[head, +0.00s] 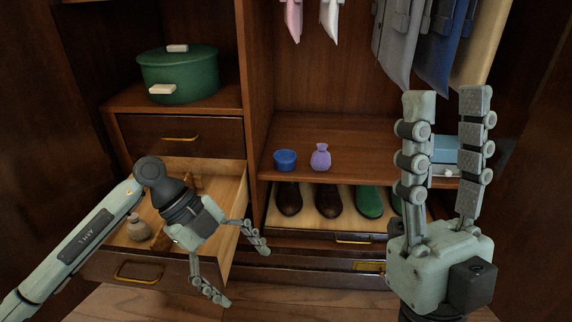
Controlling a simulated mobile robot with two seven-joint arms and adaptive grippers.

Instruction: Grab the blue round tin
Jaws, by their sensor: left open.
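The blue round tin (285,160) stands on the wooden shelf in the right part of the armoire, just left of a small purple pouch (320,157). My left gripper (247,272) is open and empty, in front of and below the tin, beside the open drawer. My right gripper (446,92) is raised at the right with its fingers pointing up and apart.
An open drawer (235,185) at the left holds a small beige pouch (138,228). A green round box (180,75) stands above it. Brown shoes (328,200) and green shoes (369,200) sit in a pull-out below the shelf. A blue box (446,147) is behind my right gripper. Clothes (400,40) hang above.

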